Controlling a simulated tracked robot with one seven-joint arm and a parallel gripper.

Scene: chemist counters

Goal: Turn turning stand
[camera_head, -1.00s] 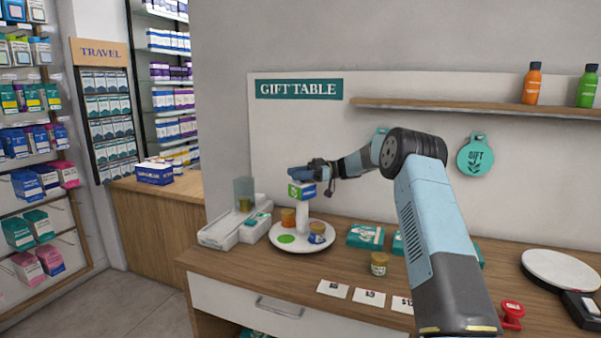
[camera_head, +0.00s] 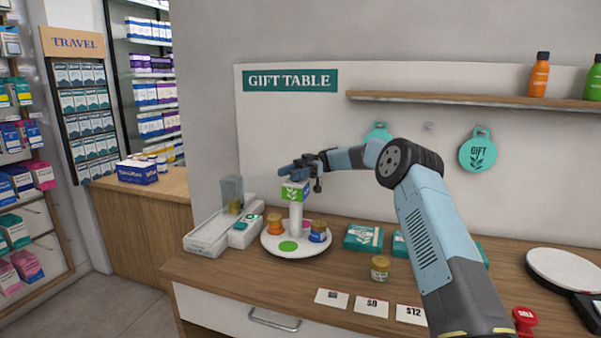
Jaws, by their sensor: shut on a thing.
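The turning stand (camera_head: 270,245) is a round white plate with a white post (camera_head: 295,216) at its middle. A green and white block with a leaf mark (camera_head: 294,191) tops the post. On the plate are an orange jar (camera_head: 274,222) at the left and a blue jar (camera_head: 317,232) at the right.
Left of the stand is a white tray device (camera_head: 207,238) with a clear holder. Right are a teal box (camera_head: 363,238), a small jar (camera_head: 380,268) and price cards (camera_head: 371,303). A shelf (camera_head: 440,98) runs above. Bare wood lies in front of the stand.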

